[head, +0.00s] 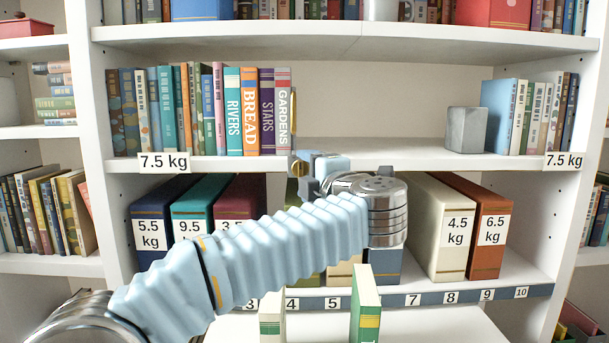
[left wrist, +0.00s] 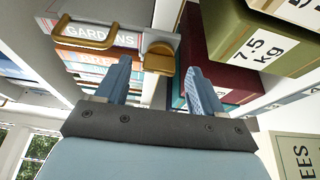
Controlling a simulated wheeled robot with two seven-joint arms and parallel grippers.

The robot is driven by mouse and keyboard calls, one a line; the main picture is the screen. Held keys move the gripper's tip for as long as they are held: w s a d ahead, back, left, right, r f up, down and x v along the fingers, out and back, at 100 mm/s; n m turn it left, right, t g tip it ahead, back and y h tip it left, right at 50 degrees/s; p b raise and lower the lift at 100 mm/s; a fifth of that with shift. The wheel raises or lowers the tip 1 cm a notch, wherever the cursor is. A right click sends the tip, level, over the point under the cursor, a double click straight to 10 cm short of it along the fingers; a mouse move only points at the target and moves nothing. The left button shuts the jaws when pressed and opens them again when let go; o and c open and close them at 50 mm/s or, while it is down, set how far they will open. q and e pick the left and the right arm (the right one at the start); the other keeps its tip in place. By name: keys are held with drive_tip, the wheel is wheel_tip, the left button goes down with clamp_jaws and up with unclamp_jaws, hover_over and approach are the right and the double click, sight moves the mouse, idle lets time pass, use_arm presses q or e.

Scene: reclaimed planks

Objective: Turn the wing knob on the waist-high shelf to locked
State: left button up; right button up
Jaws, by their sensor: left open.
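The wing knob (left wrist: 158,62) is brass-coloured and sits at a shelf's front edge in the left wrist view. It lies between the tips of my left gripper (left wrist: 159,70), whose two blue fingers stand apart on either side of it. I see no clear contact. In the head view my left gripper (head: 304,170) reaches the front edge of the waist-high shelf (head: 400,155), just below the "GARDENS" book. There the arm and gripper mostly hide the knob. No locked mark is readable. My right gripper is not in view.
A brass handle-like bracket (left wrist: 85,30) is beside the books in the left wrist view. Upright books (head: 235,110) stand on the shelf, with a grey block (head: 465,130) farther right. Heavy labelled binders (head: 440,225) fill the shelf below. The shelf's middle is bare.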

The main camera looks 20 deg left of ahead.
use_arm(q)
drive_tip(key=v, duration=1.2)
drive_tip(key=shift+b, duration=0.4)
